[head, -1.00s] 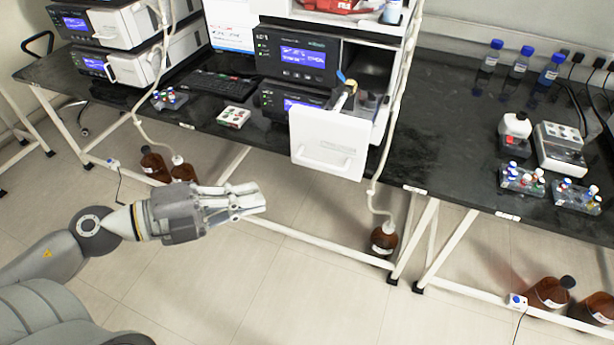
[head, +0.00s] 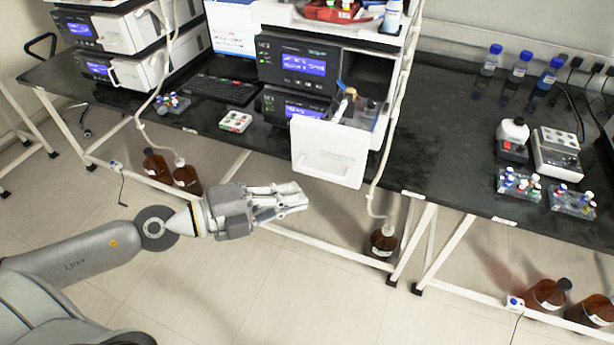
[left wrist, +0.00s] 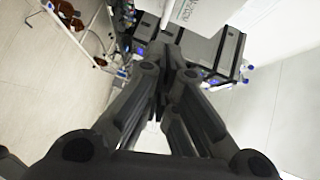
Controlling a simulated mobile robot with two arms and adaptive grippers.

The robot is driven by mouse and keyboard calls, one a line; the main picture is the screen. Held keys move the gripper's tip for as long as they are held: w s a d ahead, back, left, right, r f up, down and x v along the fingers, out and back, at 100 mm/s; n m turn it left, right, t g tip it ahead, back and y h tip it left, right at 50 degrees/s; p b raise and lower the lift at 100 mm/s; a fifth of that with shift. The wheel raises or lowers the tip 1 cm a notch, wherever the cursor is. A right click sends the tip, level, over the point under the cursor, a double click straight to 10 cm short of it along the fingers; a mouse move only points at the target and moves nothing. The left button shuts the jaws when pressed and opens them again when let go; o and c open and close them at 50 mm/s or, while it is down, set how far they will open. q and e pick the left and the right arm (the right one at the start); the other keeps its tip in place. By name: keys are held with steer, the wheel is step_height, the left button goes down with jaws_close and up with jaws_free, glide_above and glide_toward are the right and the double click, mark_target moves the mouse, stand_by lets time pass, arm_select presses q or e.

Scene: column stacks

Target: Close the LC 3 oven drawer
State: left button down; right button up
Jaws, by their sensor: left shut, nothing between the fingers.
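The LC 3 oven drawer (head: 328,152) is the white-fronted drawer of the middle instrument stack. It is pulled out, with its handle on the front face and tubing and fittings visible inside. My left gripper (head: 299,198) is shut and empty, below and a little left of the drawer front, apart from it in the picture. In the left wrist view the shut fingers (left wrist: 168,65) point toward dark instrument housings and a white surface (left wrist: 205,12) that may be the drawer front. My right gripper is not in view.
The dark bench (head: 450,150) carries vial racks (head: 518,185) at right and a keyboard (head: 218,88) at left. A pale tube (head: 393,110) hangs right of the drawer to a brown bottle (head: 383,241).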

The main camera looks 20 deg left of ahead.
mark_target(332, 177)
arm_select(q)
steer(key=shift+w+d+f+p, duration=0.15)
steer(key=shift+w+d+p, duration=0.1)
steer(key=shift+w, duration=0.6)
steer(key=shift+w+d+f+p, duration=0.1)
steer(key=shift+w+d+f, duration=0.15)
steer(key=shift+w, duration=0.55)
steer(key=shift+w+d+f+p, duration=0.1)
steer(key=shift+w+d+p, duration=0.15)
steer(key=shift+w, duration=0.6)
steer(key=shift+w, duration=0.15)
